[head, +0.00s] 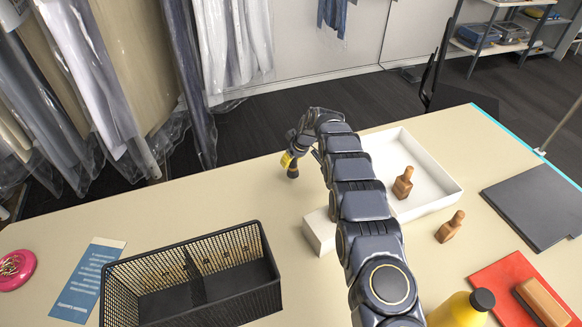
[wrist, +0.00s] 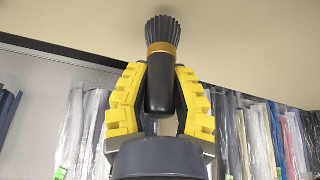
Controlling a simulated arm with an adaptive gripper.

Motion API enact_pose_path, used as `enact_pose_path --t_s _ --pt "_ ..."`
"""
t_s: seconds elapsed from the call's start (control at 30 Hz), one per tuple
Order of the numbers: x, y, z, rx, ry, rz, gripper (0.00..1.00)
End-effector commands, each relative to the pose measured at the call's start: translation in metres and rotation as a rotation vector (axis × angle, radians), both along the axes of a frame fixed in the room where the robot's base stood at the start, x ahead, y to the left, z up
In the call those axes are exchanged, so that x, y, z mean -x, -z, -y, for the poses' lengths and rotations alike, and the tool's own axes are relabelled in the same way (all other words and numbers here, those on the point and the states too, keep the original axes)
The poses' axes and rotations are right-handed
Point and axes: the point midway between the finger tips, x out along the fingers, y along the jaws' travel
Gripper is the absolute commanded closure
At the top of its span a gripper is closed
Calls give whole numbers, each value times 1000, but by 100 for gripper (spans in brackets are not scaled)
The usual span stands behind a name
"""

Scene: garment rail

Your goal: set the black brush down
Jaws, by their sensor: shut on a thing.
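The black brush (head: 293,171) has a dark handle, a gold-brown band and dark flared bristles. In the head view it hangs bristles down at the far side of the cream table, left of the white tray. I cannot tell whether its bristles touch the table. My gripper (head: 287,159) is shut on it, and the arm partly hides this area. In the wrist view the brush (wrist: 161,65) stands between the yellow finger pads of my gripper (wrist: 160,95), which hold it by the handle, with the bristles pointing away from the palm.
The white tray (head: 446,190) holds one wooden piece (head: 403,183); another (head: 450,227) lies outside it. A black mesh basket (head: 225,310), blue card (head: 86,281), pink dish (head: 15,268), dark board (head: 535,203), red mat (head: 500,275) and yellow bottle (head: 460,312) surround.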

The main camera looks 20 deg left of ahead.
Motion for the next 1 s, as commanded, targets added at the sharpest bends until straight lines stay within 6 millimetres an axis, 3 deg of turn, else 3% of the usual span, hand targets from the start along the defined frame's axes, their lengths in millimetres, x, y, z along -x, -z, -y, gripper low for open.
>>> enact_pose_path --t_s 0.3,0.67,0.7,0.73,1.0 --pt "-2 35 -2 2 0 -1 100" --pt "-3 38 -1 2 1 1 100" --pt "-3 38 -1 2 1 1 62" --pt "-3 38 -1 2 1 1 55" --pt "-3 37 -1 2 1 1 55"
